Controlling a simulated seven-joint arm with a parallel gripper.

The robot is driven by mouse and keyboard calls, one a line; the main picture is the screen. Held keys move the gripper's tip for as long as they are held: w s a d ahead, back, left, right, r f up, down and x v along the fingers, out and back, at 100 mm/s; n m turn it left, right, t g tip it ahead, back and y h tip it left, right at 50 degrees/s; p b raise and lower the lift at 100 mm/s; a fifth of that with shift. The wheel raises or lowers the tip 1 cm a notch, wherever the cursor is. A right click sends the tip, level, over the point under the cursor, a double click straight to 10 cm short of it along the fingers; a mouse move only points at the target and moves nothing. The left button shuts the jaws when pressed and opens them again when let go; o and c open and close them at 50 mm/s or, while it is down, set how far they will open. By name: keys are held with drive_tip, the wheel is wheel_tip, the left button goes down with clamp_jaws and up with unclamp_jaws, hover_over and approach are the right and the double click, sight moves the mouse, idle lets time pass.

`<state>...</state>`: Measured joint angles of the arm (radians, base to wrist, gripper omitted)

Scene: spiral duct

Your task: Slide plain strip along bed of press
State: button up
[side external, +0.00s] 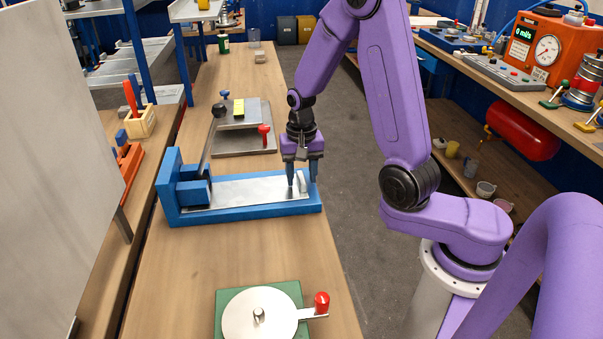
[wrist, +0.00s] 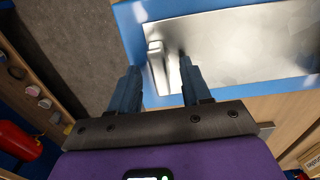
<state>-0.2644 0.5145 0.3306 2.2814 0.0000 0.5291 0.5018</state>
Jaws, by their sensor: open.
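The plain strip (side external: 245,189) is a flat silver plate lying on the blue bed of the press (side external: 250,213). A small upright pale tab (side external: 301,184) stands at the strip's right end. In the wrist view the tab (wrist: 157,62) rises near the end of the shiny strip (wrist: 240,50). My gripper (side external: 302,181) is low over that right end, pointing down. Its dark fingers are open, one on each side of the tab. The wrist view shows the open gripper (wrist: 159,68) with gaps between fingers and tab. I cannot tell whether the fingertips touch the strip.
The press's blue end block with a dark lever (side external: 210,145) stands at the bed's left. Behind is a grey plate device with a red knob (side external: 264,130). In front, a green-based disc with a red-handled crank (side external: 258,315) sits on the bench. Bare wood lies between.

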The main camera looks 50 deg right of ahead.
clamp_jaws()
drive_tip(key=shift+w+a, duration=0.1)
drive_tip(key=shift+w, duration=0.05)
drive_tip(key=c, duration=0.8)
unclamp_jaws()
drive_tip(key=shift+w+a+r, duration=0.1)
drive_tip(key=shift+w+a, duration=0.65)
drive_tip(key=shift+w, duration=0.15)
drive_tip(key=shift+c, duration=0.2)
drive_tip(key=shift+o, duration=0.2)
drive_tip(key=o, duration=1.3)
drive_tip(key=shift+w, duration=0.1)
drive_tip(key=shift+d, duration=0.1)
